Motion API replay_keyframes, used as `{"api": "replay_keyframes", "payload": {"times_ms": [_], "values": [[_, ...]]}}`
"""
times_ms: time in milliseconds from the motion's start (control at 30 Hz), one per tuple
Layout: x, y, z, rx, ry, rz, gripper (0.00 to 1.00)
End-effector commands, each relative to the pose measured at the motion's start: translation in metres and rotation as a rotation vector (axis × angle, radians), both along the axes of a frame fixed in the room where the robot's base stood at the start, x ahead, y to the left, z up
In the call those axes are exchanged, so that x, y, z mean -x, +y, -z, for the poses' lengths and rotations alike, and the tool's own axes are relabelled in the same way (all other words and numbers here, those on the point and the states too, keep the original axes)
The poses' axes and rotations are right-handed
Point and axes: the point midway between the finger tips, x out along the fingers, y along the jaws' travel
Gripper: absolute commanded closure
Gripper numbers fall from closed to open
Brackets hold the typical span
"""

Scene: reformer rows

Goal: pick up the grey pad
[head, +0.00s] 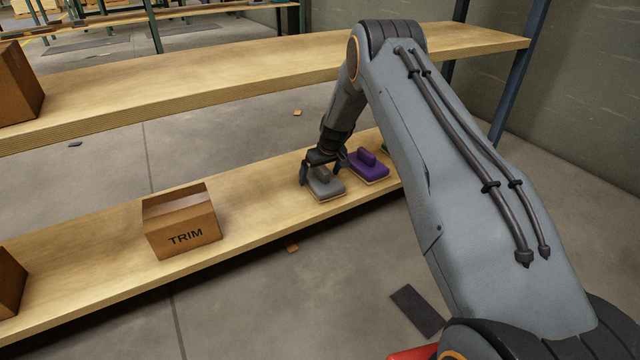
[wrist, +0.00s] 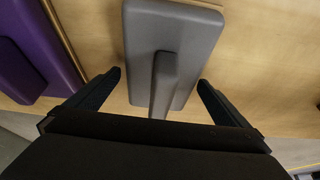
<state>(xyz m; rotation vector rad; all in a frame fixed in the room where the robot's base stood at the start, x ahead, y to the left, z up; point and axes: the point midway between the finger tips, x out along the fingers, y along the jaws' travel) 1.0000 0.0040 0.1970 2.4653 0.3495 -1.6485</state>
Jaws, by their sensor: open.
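The grey pad (head: 327,187) lies on the lower wooden shelf, handle up, left of a purple pad (head: 366,166). My gripper (head: 322,172) is over the grey pad, open and empty. In the wrist view the grey pad (wrist: 192,42) fills the top middle, with its raised handle (wrist: 163,80) pointing toward the gap between my fingers. My gripper (wrist: 160,88) has one finger on each side of the pad's near part. I cannot tell the exact height of the fingertips above the shelf. The purple pad also shows in the wrist view (wrist: 45,40) at the left.
A cardboard box marked TRIM (head: 180,222) stands on the lower shelf (head: 95,240) to the left, with bare shelf between it and the grey pad. The upper shelf (head: 230,75) runs behind.

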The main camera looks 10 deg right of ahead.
Motion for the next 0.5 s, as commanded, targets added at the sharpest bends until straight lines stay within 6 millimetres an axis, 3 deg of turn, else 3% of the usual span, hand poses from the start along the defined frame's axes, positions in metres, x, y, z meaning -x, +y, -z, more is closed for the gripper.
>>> {"api": "replay_keyframes", "payload": {"times_ms": [100,300,500], "values": [[-0.0020,0.0007,0.0090,0.000,-0.001,0.000,0.00],[-0.0018,-0.0040,0.0078,0.000,-0.001,0.005,0.00],[-0.0016,-0.0041,0.0078,0.000,-0.001,0.005,0.32]]}}
